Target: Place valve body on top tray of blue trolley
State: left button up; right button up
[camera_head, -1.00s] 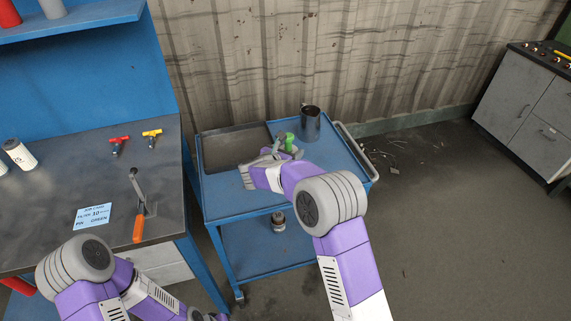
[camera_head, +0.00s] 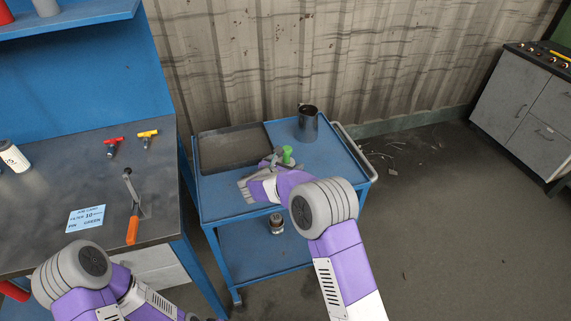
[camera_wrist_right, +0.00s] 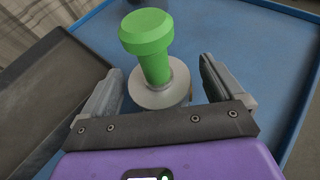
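The valve body, a part with a green knob-like top and a round grey flange, is over the top tray of the blue trolley (camera_head: 225,205). Its green top (camera_head: 287,155) shows beyond my right gripper in the head view. In the right wrist view the green top (camera_wrist_right: 148,38) rises between the fingers. My right gripper (camera_wrist_right: 160,92) has its fingers wide apart on either side, with gaps visible. Whether the part's base touches the tray is hidden. My left arm shows at the bottom left of the head view, its gripper out of frame.
A dark shallow tray (camera_head: 232,150) and a metal mug (camera_head: 307,123) stand on the trolley's top. A small grey part (camera_head: 277,223) sits on the lower shelf. The workbench (camera_head: 60,190) to the left holds a clamp, a note card and small valves.

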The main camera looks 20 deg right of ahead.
jog(key=p+v, duration=0.2)
jog(key=v, duration=1)
jog(key=shift+p, duration=0.3)
